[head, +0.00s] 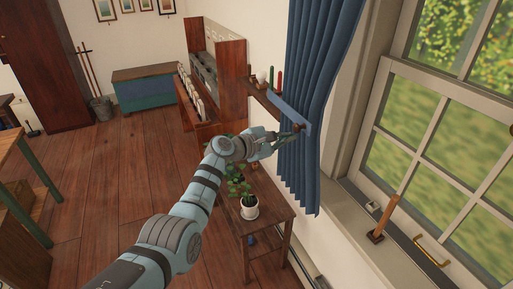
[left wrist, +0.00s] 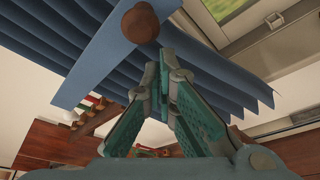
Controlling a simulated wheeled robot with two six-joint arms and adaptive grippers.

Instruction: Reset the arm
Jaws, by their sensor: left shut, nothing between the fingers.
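My left arm reaches up from the bottom of the head view to the blue curtain. Its gripper (head: 286,138) is shut and empty, with the fingertips close by the curtain (head: 309,60). In the left wrist view the green-padded fingers (left wrist: 170,85) meet at their tips in front of the curtain folds (left wrist: 225,85). A round brown knob (left wrist: 140,23) on a flat blue band (left wrist: 105,48) is just beyond the tips. The knob (head: 298,127) also shows in the head view, just above the gripper. Whether the fingers touch the cloth, I cannot tell. My right gripper is not in view.
A small wooden table (head: 270,221) with a potted plant (head: 249,207) stands below my forearm. A wall shelf (head: 264,97) with several coloured items is behind the gripper. The window sill (head: 358,215) at right holds a wooden-handled tool (head: 384,217). Open floor (head: 100,190) lies at left.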

